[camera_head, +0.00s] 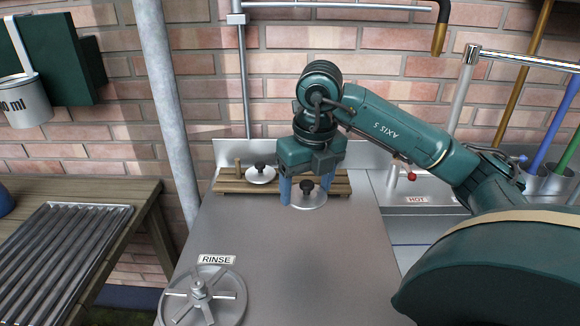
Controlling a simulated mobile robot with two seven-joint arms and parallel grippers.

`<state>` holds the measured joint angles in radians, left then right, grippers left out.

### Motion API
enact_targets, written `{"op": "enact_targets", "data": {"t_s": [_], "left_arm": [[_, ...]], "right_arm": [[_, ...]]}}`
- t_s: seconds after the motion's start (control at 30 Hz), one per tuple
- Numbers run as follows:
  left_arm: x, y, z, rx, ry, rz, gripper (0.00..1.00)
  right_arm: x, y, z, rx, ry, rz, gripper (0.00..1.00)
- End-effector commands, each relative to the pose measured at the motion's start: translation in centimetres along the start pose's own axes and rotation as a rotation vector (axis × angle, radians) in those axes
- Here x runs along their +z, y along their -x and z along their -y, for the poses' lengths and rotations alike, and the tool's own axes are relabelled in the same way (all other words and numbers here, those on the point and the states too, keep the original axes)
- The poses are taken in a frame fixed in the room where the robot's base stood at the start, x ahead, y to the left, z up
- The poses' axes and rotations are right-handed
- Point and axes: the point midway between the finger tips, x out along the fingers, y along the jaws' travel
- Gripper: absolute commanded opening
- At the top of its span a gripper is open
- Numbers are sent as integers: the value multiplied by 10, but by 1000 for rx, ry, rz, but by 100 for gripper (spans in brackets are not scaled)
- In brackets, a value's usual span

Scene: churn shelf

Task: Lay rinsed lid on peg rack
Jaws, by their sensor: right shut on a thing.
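My right gripper (304,192) reaches in from the right with its two blue fingers pointing down. It is shut on a round metal lid (310,201) with a dark knob, which lies between the fingers. The lid is about level and overlaps the front slat of the wooden peg rack (232,187) in the picture. I cannot tell whether the lid touches the rack. Another lid (261,177) with a dark knob rests at the left part of the rack. My left gripper is out of view.
A wheel-shaped metal fitting (198,290) sits at the front left by the RINSE label (216,260). The steel counter (290,265) before the rack is clear. A sink (425,195) lies right, a ribbed drainer (60,255) left, and a grey pipe (165,90) stands left of the rack.

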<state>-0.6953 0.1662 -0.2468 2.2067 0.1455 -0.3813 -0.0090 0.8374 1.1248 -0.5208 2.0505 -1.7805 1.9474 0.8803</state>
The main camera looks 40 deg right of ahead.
Motion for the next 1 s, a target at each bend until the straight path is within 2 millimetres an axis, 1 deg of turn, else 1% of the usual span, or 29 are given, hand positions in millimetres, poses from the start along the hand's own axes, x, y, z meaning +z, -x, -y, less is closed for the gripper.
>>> {"op": "enact_targets", "data": {"t_s": [0.03,0.3,0.6,0.7,0.8,1.0], "left_arm": [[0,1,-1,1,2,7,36],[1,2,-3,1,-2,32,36],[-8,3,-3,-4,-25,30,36],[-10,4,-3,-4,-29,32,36],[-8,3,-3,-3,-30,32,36],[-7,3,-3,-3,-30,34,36]], "right_arm": [[13,1,6,3,-7,0,46],[75,-6,42,3,-5,-1,46],[133,-13,75,3,-4,2,46],[147,-15,83,2,-3,0,46],[143,-36,84,-1,3,-4,46],[141,-50,84,0,2,-1,46]]}}
